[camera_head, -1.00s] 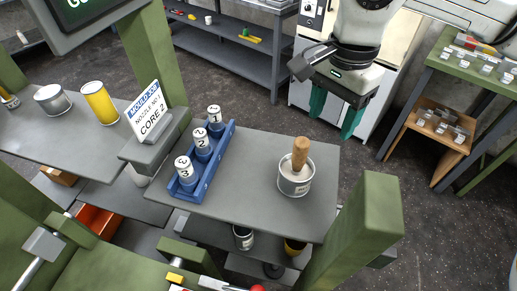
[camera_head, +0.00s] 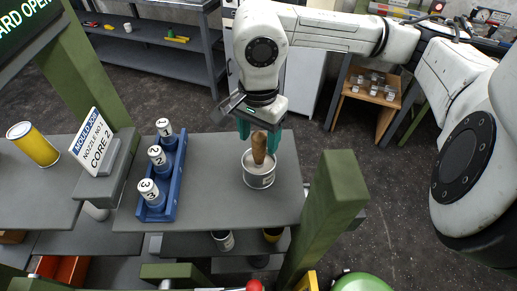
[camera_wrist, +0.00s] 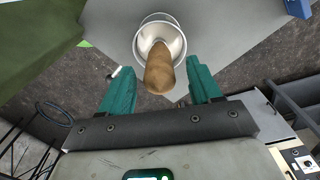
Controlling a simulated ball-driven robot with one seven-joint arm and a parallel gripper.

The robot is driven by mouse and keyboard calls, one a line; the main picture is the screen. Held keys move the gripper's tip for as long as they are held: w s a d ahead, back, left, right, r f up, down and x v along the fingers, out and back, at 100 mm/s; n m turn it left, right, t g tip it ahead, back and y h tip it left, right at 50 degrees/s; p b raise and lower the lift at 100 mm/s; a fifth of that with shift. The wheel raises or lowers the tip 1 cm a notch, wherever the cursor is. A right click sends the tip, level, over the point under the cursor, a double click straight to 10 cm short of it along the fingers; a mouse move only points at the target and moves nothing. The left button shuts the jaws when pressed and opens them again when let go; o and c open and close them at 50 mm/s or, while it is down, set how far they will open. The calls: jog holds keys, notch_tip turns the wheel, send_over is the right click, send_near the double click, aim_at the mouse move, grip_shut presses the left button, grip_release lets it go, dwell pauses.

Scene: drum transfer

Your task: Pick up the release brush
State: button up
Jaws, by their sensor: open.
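The release brush (camera_head: 259,148) stands in a small metal pot (camera_head: 258,177) on the grey table, its wooden handle pointing up. The handle (camera_wrist: 160,72) also shows in the wrist view, with the pot (camera_wrist: 151,30) behind it. My gripper (camera_head: 259,134) has teal fingers and is open above the table's far edge, close to the handle's top. In the wrist view my gripper (camera_wrist: 161,80) has one finger on each side of the handle end, with gaps visible on both sides. The brush's lower end is hidden inside the pot.
A blue rack (camera_head: 176,184) with three numbered nozzles stands left of the pot. A sign reading CORE 2 (camera_head: 93,145) and a yellow can (camera_head: 33,144) are farther left. A green post (camera_head: 330,210) rises at the table's near right.

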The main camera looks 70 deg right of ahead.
aim_at(259, 156)
jog(key=shift+f, duration=1.3)
jog(key=shift+c, duration=0.2)
grip_shut()
